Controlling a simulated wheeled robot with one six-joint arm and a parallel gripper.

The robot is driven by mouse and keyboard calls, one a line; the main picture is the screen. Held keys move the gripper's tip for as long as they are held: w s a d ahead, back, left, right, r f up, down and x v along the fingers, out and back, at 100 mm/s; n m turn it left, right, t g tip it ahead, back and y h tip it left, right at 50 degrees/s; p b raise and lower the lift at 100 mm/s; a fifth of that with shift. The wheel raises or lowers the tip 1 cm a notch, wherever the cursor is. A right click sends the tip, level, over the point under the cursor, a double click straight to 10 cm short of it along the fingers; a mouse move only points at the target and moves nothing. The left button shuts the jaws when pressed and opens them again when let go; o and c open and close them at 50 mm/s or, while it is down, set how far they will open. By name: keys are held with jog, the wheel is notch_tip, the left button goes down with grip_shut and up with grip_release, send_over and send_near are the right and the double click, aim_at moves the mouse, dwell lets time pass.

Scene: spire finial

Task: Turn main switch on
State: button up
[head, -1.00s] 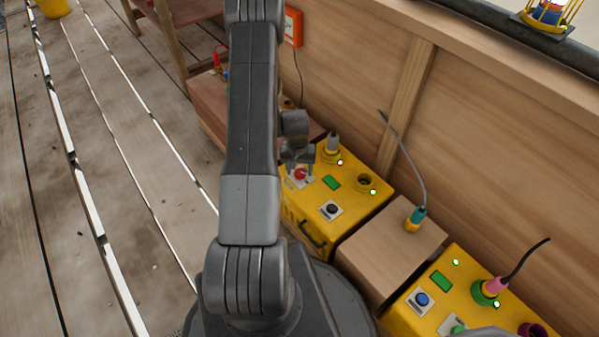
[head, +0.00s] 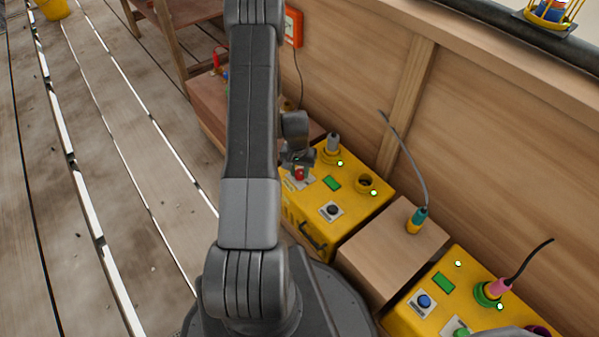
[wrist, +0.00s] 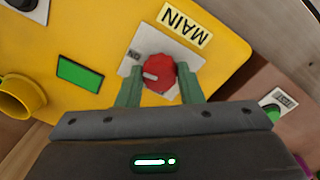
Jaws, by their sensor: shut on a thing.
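The main switch is a red rotary knob (wrist: 158,73) on a light plate beside a "MAIN" label (wrist: 185,25), on top of a yellow box (wrist: 120,25). A white mark on the knob points left in the wrist view. My gripper (wrist: 160,84) has its two green fingers on either side of the knob and is shut on it. In the head view the knob (head: 299,174) shows small under my gripper (head: 299,168) on the yellow box (head: 350,215).
The yellow box also carries a black button (head: 331,210), a green display (head: 332,183) and sockets with lit green lamps. A wooden block (head: 390,245) and a second yellow box (head: 400,318) stand to the right. A wooden wall (head: 480,150) rises behind.

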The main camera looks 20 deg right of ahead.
aim_at(298, 172)
jog(key=shift+m+b, duration=0.3)
jog(key=shift+m, duration=0.8)
jog(key=o, duration=1)
jog(key=shift+r, duration=0.1)
jog(key=r+p, duration=0.1)
jog(key=r, duration=0.3)
jog(key=r+p, duration=0.2)
jog(key=r, duration=0.3)
jog(key=r+p, duration=0.1)
jog(key=r, duration=0.3)
jog(key=shift+w+a+r, duration=0.2)
jog(key=shift+w+r, duration=0.05)
jog(key=shift+r, duration=0.1)
jog(key=shift+f, duration=0.1)
jog(key=f+b, duration=0.1)
jog(key=f, duration=0.3)
jog(key=f+b, duration=0.1)
jog(key=f, duration=0.4)
jog(key=f+b, duration=0.2)
jog(key=f, duration=0.3)
jog(key=shift+s+d, duration=0.25)
jog(key=shift+r, duration=0.2)
jog(key=shift+n+p, duration=0.3)
jog(key=shift+n, duration=0.3)
